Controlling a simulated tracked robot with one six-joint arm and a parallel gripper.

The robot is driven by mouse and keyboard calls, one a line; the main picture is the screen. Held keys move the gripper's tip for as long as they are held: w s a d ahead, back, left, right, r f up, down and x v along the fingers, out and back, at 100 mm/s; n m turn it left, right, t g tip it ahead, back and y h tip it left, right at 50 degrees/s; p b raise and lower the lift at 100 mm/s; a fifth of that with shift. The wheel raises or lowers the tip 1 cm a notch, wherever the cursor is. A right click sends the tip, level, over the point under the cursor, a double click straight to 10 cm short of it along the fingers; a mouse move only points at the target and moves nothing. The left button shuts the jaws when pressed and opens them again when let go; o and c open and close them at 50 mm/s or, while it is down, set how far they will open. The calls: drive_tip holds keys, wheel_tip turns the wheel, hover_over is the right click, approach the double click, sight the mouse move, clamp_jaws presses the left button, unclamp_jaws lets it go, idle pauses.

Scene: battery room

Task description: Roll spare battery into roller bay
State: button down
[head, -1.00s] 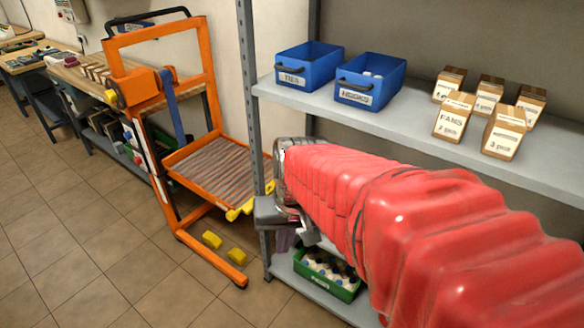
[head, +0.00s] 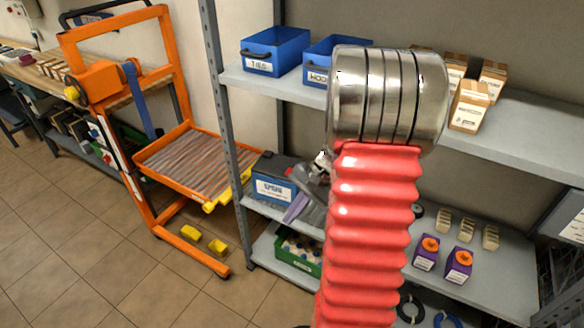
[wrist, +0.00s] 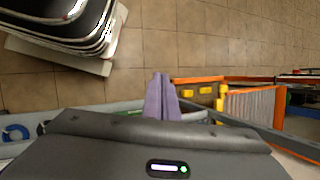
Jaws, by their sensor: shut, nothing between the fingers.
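The spare battery (head: 272,180), a dark grey box with a blue label, sits on the middle shelf at its left end, beside the shelf post. The roller bay (head: 200,165) is the orange-framed tray of rollers on the orange lift, just left of the shelf. It also shows at the right of the wrist view (wrist: 252,104). My gripper (head: 295,209) is shut and empty. Its purple fingers are in front of the shelf, right of the battery in the picture; contact cannot be told. They also show close together in the wrist view (wrist: 161,97). My arm hides part of the shelf.
A yellow piece (head: 228,192) lies along the tray's front edge. Two yellow blocks (head: 190,232) are on the lift's base. Blue bins (head: 275,50) and cartons stand on the upper shelf, a green crate (head: 298,252) below. The tiled floor at left is clear.

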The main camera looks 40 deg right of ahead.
drive_tip(key=w+d+f+m+t+y, duration=0.1)
drive_tip(key=w+d+f+m+t, duration=0.15)
drive_tip(key=d+f+m, duration=0.35)
drive_tip(key=w+d+f+m+t, duration=0.2)
drive_tip(key=d+f+m+t, duration=0.2)
drive_tip(key=d, duration=0.5)
drive_tip(key=w+d+r+m+t, duration=0.1)
drive_tip(key=w+d+m+t, duration=0.1)
drive_tip(key=d+m, duration=0.1)
drive_tip(key=w+d+r+m+t+h, duration=0.1)
drive_tip(key=w+d+m+t, duration=0.1)
drive_tip(key=d, duration=0.3)
drive_tip(key=shift+w+d+r+m, duration=0.4)
drive_tip(key=shift+w+m, duration=0.25)
drive_tip(key=shift+m, duration=0.05)
drive_tip(key=shift+w+a, duration=0.1)
drive_tip(key=shift+w, duration=0.05)
